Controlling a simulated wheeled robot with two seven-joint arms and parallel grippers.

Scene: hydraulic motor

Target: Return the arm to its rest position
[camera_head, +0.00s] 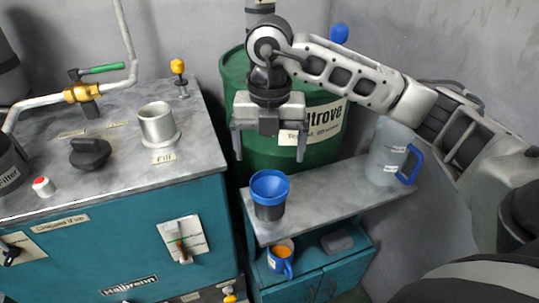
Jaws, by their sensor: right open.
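My right arm comes in from the right, bent at the wrist. My right gripper (270,146) points down in front of the green barrel (238,85). Its two fingers are wide apart with nothing between them. A blue funnel-topped dark cup (269,189) stands below it on the grey shelf top, apart from the fingers. My left gripper does not show.
A teal machine (130,225) with a grey top fills the left, carrying a metal filler neck (157,124), a black knob (90,153) and a pipe valve (83,92). A clear jug with a blue handle (388,152) stands on the shelf (325,197). A blue mug (280,260) sits below.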

